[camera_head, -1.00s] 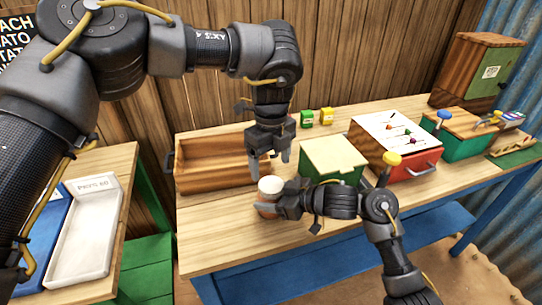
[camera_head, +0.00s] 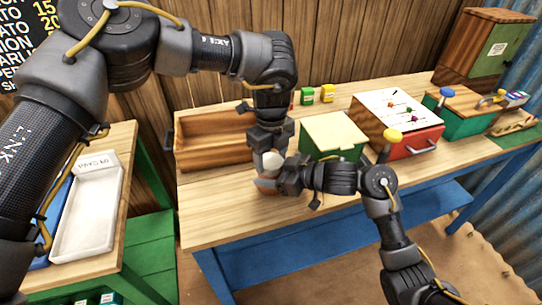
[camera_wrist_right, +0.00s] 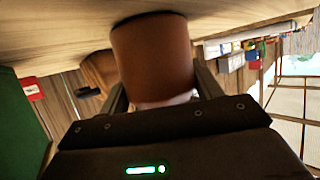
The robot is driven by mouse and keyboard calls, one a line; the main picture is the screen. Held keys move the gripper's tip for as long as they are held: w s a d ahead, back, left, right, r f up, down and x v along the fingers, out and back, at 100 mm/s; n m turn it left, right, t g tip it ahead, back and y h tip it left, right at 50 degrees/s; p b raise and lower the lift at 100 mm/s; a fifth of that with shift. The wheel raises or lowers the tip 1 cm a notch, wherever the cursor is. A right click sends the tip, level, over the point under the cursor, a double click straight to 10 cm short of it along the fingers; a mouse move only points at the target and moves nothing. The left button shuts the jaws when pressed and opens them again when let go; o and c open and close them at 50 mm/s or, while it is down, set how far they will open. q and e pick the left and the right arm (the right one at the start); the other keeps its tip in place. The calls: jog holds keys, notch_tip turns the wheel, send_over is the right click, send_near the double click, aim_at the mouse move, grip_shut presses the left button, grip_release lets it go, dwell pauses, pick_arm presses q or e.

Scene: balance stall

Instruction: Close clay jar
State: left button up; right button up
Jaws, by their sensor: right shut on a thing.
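The clay jar (camera_head: 266,187) is a reddish-brown pot standing upright on the wooden table. A pale, cream-white lid or top (camera_head: 272,161) shows at its upper end; how firmly it sits is hidden. My right gripper (camera_head: 279,183) comes from the right and is shut on the jar's side. In the right wrist view the jar (camera_wrist_right: 152,52) sits between the fingers, with a whitish strip at its rim. My left gripper (camera_head: 269,154) points down from above, its fingers around the pale top. Whether they touch it is unclear.
A wooden open box (camera_head: 215,155) stands behind left of the jar. A green box with a cream lid (camera_head: 333,133) is close on the right, and a red drawer box (camera_head: 412,143) lies beyond. The table's front left is clear. A white tray (camera_head: 90,215) lies on the left table.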

pick_arm(q)
jog(key=c, duration=0.5)
jog(key=m, duration=0.3)
jog(key=o, duration=1.1)
jog(key=shift+c, duration=0.2)
jog(key=shift+r, duration=0.1)
jog(key=shift+r, duration=2.15)
jog(key=shift+c, duration=0.3)
